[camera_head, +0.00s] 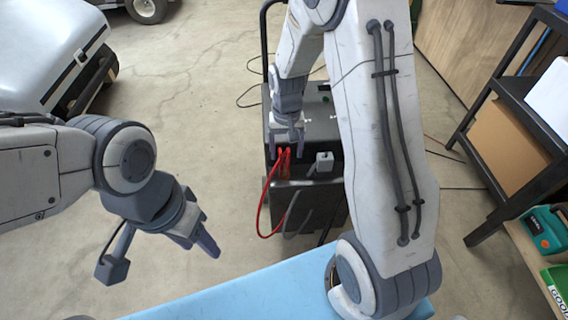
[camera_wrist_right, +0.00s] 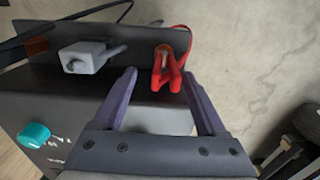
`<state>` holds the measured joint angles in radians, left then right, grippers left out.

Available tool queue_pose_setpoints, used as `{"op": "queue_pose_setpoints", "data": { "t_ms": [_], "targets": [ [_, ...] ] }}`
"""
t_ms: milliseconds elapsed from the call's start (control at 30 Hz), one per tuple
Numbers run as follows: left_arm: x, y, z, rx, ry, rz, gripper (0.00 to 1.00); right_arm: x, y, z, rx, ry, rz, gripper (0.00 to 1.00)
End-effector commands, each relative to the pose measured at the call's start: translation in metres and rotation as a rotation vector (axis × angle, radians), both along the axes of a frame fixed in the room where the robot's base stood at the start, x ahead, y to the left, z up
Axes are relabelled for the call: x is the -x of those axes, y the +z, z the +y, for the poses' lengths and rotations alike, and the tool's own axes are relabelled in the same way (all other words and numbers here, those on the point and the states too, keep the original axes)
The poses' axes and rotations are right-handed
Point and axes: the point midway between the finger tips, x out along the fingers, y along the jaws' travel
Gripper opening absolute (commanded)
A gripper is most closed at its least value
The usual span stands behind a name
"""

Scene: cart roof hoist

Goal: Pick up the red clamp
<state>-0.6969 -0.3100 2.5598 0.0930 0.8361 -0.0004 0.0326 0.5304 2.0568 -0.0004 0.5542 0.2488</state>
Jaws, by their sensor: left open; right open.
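The red clamp (camera_head: 284,160) sits at the front edge of the black cart, with a red cable hanging from it. In the right wrist view the red clamp (camera_wrist_right: 168,70) shows just beyond and between the fingertips. My right gripper (camera_head: 290,143) is above the cart, close to the clamp. It is open, and its fingers (camera_wrist_right: 158,85) are apart with nothing held between them. My left gripper (camera_head: 212,245) is open and empty, low at the left over the floor, away from the cart.
The black cart (camera_head: 318,112) has a grey clamp (camera_head: 324,161) right of the red one; a teal knob (camera_wrist_right: 34,135) is on its panel. A light blue surface (camera_head: 255,293) lies in front. A dark shelf (camera_head: 520,95) stands right, a white vehicle (camera_head: 45,45) left.

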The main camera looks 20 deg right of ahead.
Motion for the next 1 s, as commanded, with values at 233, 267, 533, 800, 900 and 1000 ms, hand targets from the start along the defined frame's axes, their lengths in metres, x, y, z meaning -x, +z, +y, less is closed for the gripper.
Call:
{"op": "queue_pose_setpoints", "data": {
  "t_ms": [233, 267, 533, 800, 900, 1000],
  "targets": [
    [0.0, -0.01, 0.0, 0.0, 0.0, 0.0, 0.5, 0.005, -0.034, 0.008, 0.0, 0.003, 0.004, 0.74],
    [0.0, -0.011, 0.0, 0.0, 0.0, 0.0, 0.5, 0.005, -0.038, 0.008, 0.0, 0.002, 0.004, 0.74],
    [0.0, -0.014, 0.0, 0.0, 0.0, 0.0, 0.5, 0.004, -0.053, 0.007, 0.0, 0.001, 0.0, 0.74],
    [0.0, -0.013, 0.0, 0.0, 0.0, 0.0, 0.5, 0.004, -0.052, 0.007, 0.0, 0.001, 0.0, 0.24],
    [0.0, -0.013, 0.0, 0.0, 0.0, 0.0, 0.5, 0.004, -0.052, 0.007, 0.0, 0.001, 0.0, 0.0],
    [0.0, -0.013, 0.0, 0.0, 0.0, 0.0, 0.5, 0.004, -0.052, 0.007, 0.0, 0.001, 0.0, 0.0]
  ]
}}
